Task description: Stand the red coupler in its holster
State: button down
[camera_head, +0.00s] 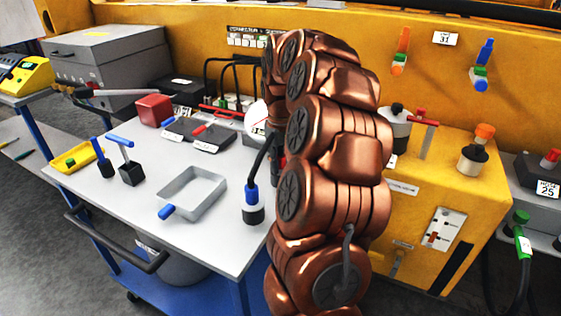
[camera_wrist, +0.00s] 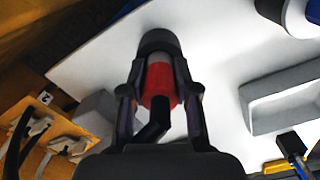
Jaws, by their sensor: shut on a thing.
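In the wrist view my gripper (camera_wrist: 160,90) is shut on the red coupler (camera_wrist: 160,84), one finger on each side of its red collar. A pale ring and a black round end (camera_wrist: 159,42) show beyond the collar. I cannot tell whether that black end is part of the coupler or a holster around it. A bent black piece (camera_wrist: 152,132) runs back from the collar toward the palm. In the head view my copper arm hides most of the gripper and coupler. A blue coupler (camera_head: 251,197) stands upright near the table's right edge. No empty holster is clearly visible.
A grey open tray (camera_head: 192,192) lies on the white table (camera_head: 130,210), also seen in the wrist view (camera_wrist: 285,95). The yellow machine (camera_head: 430,190) is close on the right.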

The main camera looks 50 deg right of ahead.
jog(key=shift+f, duration=0.4)
jog(key=c, duration=0.8)
grip_release()
jog(key=shift+r, duration=0.1)
notch_tip(320, 180, up, 11)
jog(key=shift+r, duration=0.4)
